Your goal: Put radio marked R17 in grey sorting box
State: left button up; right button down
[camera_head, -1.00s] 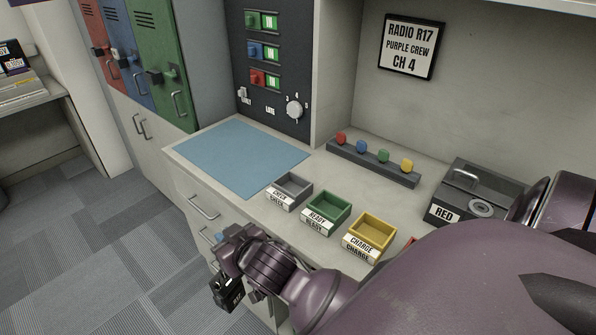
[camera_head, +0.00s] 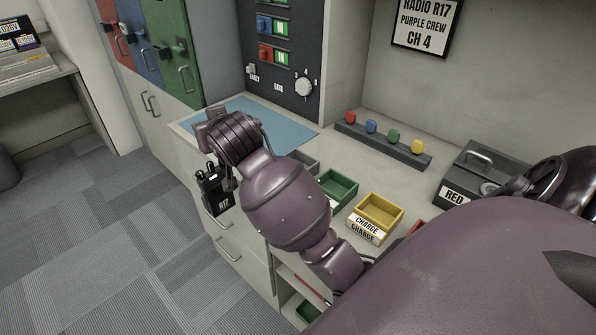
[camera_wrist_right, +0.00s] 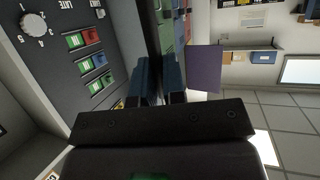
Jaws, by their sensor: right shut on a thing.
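The black radio marked R17 (camera_head: 216,192) is upright, in front of the counter's front face and above the floor. My right gripper (camera_head: 230,177) is shut on it; the fingers are mostly hidden in the head view. In the right wrist view two dark fingers (camera_wrist_right: 160,82) show, and the radio cannot be made out clearly. The grey sorting box (camera_head: 306,160) is on the counter, mostly hidden behind my right arm, to the right of the radio. My left gripper is out of view.
A green box (camera_head: 338,202) and a yellow CHARGE box (camera_head: 379,232) stand right of the grey box. A blue mat (camera_head: 288,130) lies behind my wrist.

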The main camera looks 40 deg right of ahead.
jog(key=w+d+r+m+g+h+b, duration=0.35)
jog(key=d+r+m+h, duration=0.35)
jog(key=d+r, duration=0.5)
jog(key=s+d+r+m+g+h+b, duration=0.3)
jog(key=s+d+r+m+g+h, duration=0.1)
jog(key=s+d+r+m+g, duration=0.65)
jog(key=a+f+g+b, duration=0.1)
jog(key=a+f+b, duration=0.1)
jog(key=f, duration=1.9)
jog(key=shift+w+a+g+y+b, duration=0.3)
jog(key=shift+w+a, duration=0.15)
jog(key=shift+a, duration=0.05)
jog(key=c, duration=1.5)
grip_release()
jog(key=shift+d+f, duration=0.1)
jog(key=shift+f, duration=0.05)
jog(key=shift+o, duration=1.2)
jog(key=shift+w+d, duration=0.2)
jog(key=shift+o, duration=0.3)
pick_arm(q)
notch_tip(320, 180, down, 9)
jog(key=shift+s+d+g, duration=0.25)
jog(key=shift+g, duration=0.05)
pick_arm(e)
jog(key=shift+r, duration=0.35)
